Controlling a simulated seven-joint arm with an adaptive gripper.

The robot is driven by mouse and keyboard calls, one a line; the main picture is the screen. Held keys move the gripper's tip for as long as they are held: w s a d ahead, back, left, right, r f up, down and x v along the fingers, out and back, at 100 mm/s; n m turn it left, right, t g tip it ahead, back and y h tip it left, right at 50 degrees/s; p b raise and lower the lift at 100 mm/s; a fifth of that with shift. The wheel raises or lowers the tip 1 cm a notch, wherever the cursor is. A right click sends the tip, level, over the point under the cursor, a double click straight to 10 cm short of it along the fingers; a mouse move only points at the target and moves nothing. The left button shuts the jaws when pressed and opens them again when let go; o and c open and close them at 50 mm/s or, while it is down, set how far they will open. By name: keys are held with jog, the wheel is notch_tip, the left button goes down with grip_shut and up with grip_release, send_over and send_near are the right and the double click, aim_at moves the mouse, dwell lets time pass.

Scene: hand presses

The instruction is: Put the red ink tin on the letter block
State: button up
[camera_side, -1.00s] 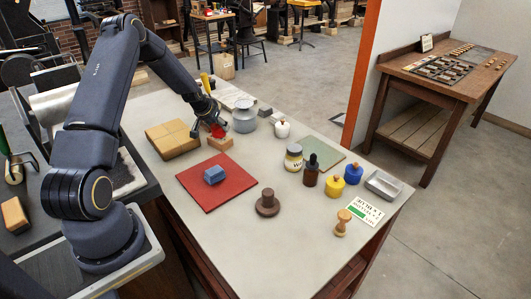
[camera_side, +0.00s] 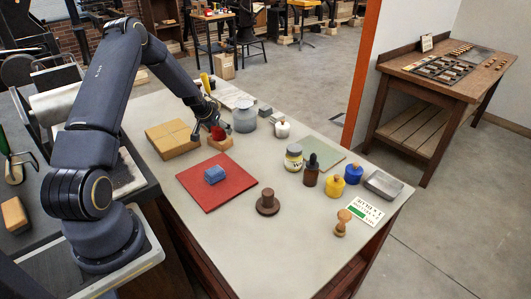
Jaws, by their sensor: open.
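The red ink tin (camera_side: 218,132) is a small red piece resting on top of a small tan wooden block (camera_side: 221,145), which looks like the letter block. My gripper (camera_side: 208,132) is open, with its dark fingers close around the tin's left side. The fingers hide part of the tin and block. I cannot tell whether a finger still touches the tin.
A larger tan wooden block (camera_side: 168,139) lies just left of my gripper. A grey lidded pot (camera_side: 244,121) stands close on the right. Bottles and jars stand farther right.

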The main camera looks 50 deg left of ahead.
jog(key=v, duration=1.1)
jog(key=s+d+r+m, duration=0.2)
jog(key=d+r+m, duration=0.1)
jog(key=d+r, duration=1.15)
jog(key=s+d+r+m+h, duration=0.1)
jog(key=s+d+r, duration=0.1)
jog(key=s+d, duration=0.7)
jog(key=s+d+r+m+h, duration=0.1)
jog(key=s+d+r+h, duration=0.1)
jog(key=s+d, duration=0.7)
jog(key=shift+d+r, duration=0.4)
jog(key=shift+r, duration=0.05)
